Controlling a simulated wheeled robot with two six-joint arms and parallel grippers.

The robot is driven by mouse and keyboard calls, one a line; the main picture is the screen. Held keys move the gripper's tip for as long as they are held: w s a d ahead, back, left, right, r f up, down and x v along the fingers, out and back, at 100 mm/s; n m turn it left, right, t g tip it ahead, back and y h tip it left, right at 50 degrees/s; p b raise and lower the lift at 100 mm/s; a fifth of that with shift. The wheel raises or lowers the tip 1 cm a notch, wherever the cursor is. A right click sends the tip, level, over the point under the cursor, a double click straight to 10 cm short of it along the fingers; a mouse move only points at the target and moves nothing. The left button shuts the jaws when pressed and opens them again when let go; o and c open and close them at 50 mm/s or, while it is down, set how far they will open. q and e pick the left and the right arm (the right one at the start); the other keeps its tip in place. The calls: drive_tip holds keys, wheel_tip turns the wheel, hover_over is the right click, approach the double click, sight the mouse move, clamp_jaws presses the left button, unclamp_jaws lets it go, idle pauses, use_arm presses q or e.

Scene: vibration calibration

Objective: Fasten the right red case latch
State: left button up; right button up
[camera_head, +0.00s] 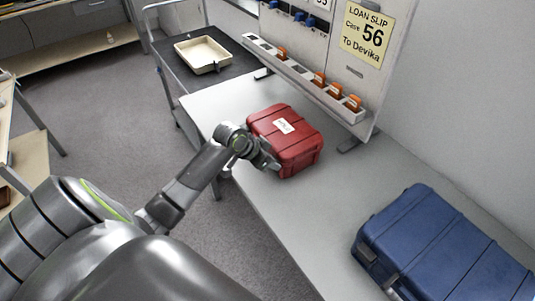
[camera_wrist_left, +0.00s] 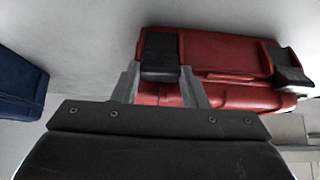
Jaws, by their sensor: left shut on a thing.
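The red case (camera_head: 300,145) stands with its lid down on the grey bench, a white label on top. My left gripper (camera_head: 272,164) is at its front side, the side facing me. In the left wrist view, the red case (camera_wrist_left: 225,55) shows two dark latches. My left gripper (camera_wrist_left: 159,70) has a finger on each side of the latch nearer the blue case (camera_wrist_left: 160,52) and is shut on it. The other latch (camera_wrist_left: 291,68) is at the right of that view. Whether either latch is fastened I cannot tell. My right gripper is not in view.
A blue case (camera_head: 440,245) lies on the bench at the lower right, also at the left of the wrist view (camera_wrist_left: 20,85). A rack with orange items (camera_head: 320,78) stands behind the red case. A cream tray (camera_head: 202,55) sits on a cart. Bench between the cases is clear.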

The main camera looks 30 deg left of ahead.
use_arm(q)
drive_tip(key=shift+w, duration=0.1)
idle(0.3)
drive_tip(key=o, duration=1)
drive_tip(key=shift+r, duration=0.1)
drive_tip(key=v, duration=1.7)
drive_tip(key=shift+w+d+r, duration=0.1)
drive_tip(key=shift+d+r, duration=0.05)
drive_tip(key=shift+r, duration=0.1)
